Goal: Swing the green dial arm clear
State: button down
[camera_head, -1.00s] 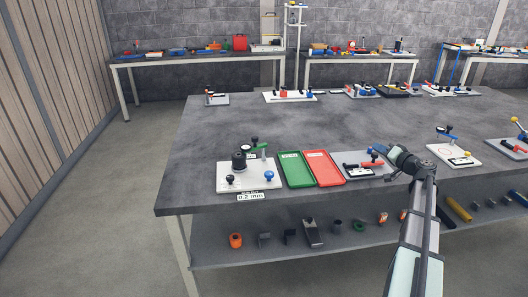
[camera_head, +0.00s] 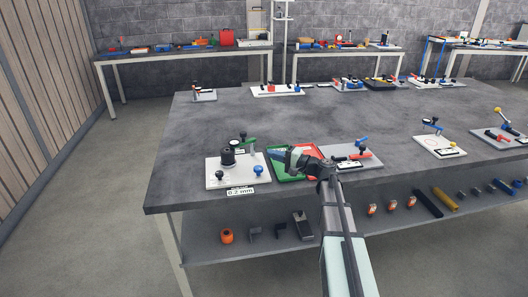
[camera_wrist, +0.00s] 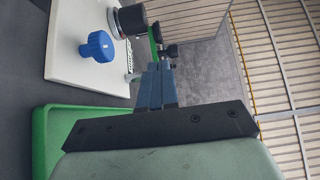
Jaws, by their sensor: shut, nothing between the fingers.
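The green dial arm (camera_head: 248,142) sits at the back right of a white base plate (camera_head: 211,183), beside a black knob on a post. In the wrist view the green arm (camera_wrist: 153,43) is partly hidden behind my fingertips. A dark cylinder (camera_head: 228,156) stands on the plate, with a blue knob (camera_head: 258,171) at its front right; the blue knob also shows in the wrist view (camera_wrist: 97,46). My gripper (camera_head: 274,155) is shut and empty, over the green tray just right of the plate. Whether it touches the arm cannot be told.
The green tray (camera_head: 284,177) and a red tray (camera_head: 312,152) lie right of the plate, partly hidden by my gripper. A fixture with a red handle (camera_head: 361,155) stands further right. A 0.2 mm label (camera_head: 240,190) is at the front.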

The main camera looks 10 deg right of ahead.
aim_at(238, 144)
jog(key=x, duration=1.3)
jog(key=shift+d, duration=0.1)
